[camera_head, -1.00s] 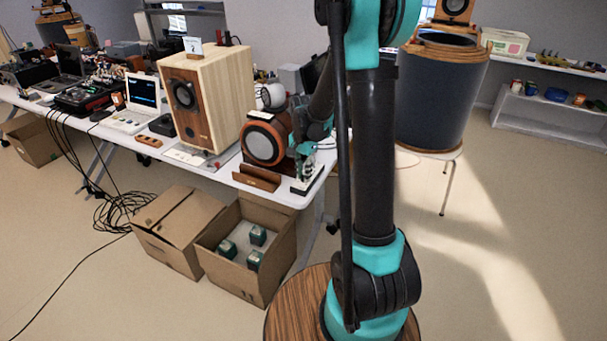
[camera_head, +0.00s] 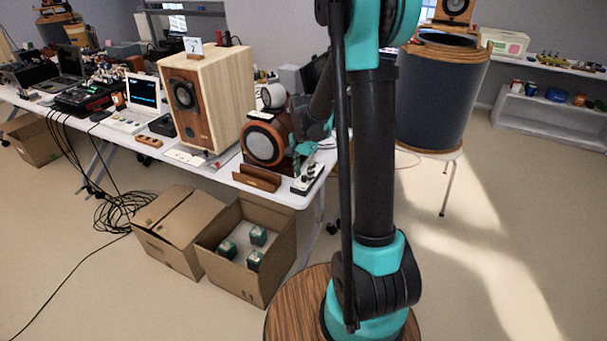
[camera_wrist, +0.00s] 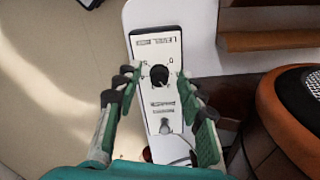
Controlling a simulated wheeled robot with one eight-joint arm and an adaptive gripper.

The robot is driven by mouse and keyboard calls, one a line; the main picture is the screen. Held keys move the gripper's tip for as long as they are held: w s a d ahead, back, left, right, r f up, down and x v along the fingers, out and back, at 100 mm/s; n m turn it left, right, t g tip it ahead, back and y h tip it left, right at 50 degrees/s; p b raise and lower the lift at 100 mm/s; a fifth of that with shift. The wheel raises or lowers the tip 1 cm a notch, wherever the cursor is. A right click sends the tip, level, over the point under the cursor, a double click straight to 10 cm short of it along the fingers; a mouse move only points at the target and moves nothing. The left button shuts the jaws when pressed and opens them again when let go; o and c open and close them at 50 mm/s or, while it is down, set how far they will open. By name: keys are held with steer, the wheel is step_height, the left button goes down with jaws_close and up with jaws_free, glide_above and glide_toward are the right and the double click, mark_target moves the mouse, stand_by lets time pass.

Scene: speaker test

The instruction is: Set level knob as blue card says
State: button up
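A white panel box (camera_wrist: 148,22) marked LEVEL fills the middle of the wrist view, with a round black level knob (camera_wrist: 158,76) and a small metal switch or knob (camera_wrist: 165,124) below it. The panel (camera_head: 309,178) also shows at the table's front right corner in the head view. My gripper (camera_wrist: 156,80) is open, its fingers on either side of the knob, with gaps visible; their height above it is unclear. A small white card (camera_head: 193,45) with a dark figure stands on the wooden speaker (camera_head: 218,95). I cannot make out a blue card for certain.
A round brown-rimmed speaker (camera_head: 263,142) stands close beside the panel, also at right in the wrist view (camera_wrist: 302,98). A brown wooden holder (camera_head: 257,178) is left of the panel. Cardboard boxes (camera_head: 178,222) stand on the floor before the table.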

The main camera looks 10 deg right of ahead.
mark_target(304, 177)
steer(key=shift+r, duration=0.15)
step_height(304, 177, up, 12)
stand_by(0.5)
steer(key=s+d+f+n+t, duration=0.2)
steer(key=s+f+n, duration=0.3)
steer(key=s, duration=0.6)
steer(key=s+d+f+n+t, duration=0.2)
steer(key=s+f+n, duration=0.2)
steer(key=s, duration=0.6)
steer(key=shift+s+f+n, duration=0.35)
steer(key=shift+f+n, duration=0.05)
steer(key=shift+n, duration=0.5)
steer(key=shift+d, duration=0.1)
